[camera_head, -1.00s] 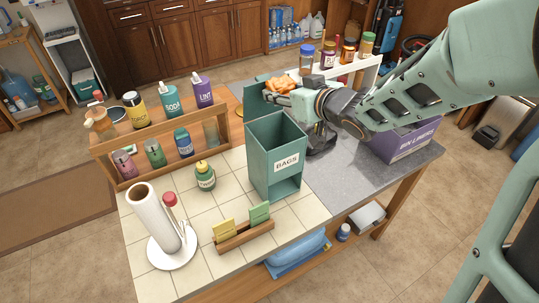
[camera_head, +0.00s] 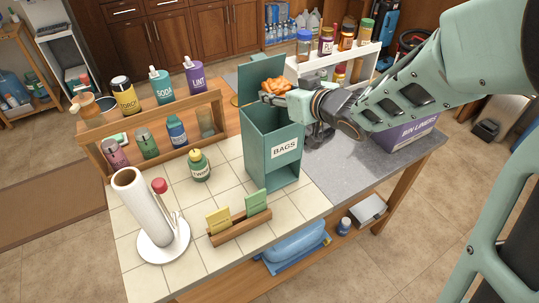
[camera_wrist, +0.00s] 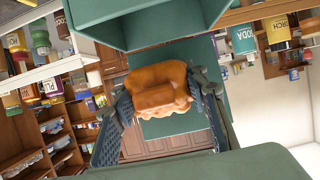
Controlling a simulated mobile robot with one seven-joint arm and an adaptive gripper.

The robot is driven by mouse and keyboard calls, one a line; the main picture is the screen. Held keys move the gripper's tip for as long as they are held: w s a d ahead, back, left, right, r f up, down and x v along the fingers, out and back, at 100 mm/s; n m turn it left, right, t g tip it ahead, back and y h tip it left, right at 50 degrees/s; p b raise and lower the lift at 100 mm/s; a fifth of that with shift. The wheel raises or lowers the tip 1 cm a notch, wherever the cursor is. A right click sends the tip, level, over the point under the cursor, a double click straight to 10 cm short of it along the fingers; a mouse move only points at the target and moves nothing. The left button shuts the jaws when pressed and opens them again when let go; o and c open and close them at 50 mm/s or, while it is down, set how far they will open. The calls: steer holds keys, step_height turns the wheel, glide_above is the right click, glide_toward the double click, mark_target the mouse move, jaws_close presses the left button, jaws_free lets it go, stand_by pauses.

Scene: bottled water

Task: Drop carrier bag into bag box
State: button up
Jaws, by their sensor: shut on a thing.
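The carrier bag is a crumpled orange bundle (camera_head: 276,87). It fills the middle of the wrist view (camera_wrist: 158,92). My gripper (camera_head: 277,90) is shut on it, with one finger on each side in the wrist view (camera_wrist: 160,100). The bag box (camera_head: 272,145) is a tall teal box labelled BAGS, standing upright on the counter. Its teal lid (camera_head: 262,68) stands raised at the back. The bag is in front of the lid and above the box's top opening. The arm and bag hide part of the opening. Teal box walls show at the top of the wrist view (camera_wrist: 150,27).
A purple bin-liners carton (camera_head: 408,135) and a white shelf of jars (camera_head: 355,62) are to the right. Some grey counter is clear.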

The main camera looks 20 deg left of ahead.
steer(key=o, duration=1)
steer(key=v, duration=0.7)
steer(key=shift+s+d, duration=0.15)
steer(key=shift+r, duration=0.15)
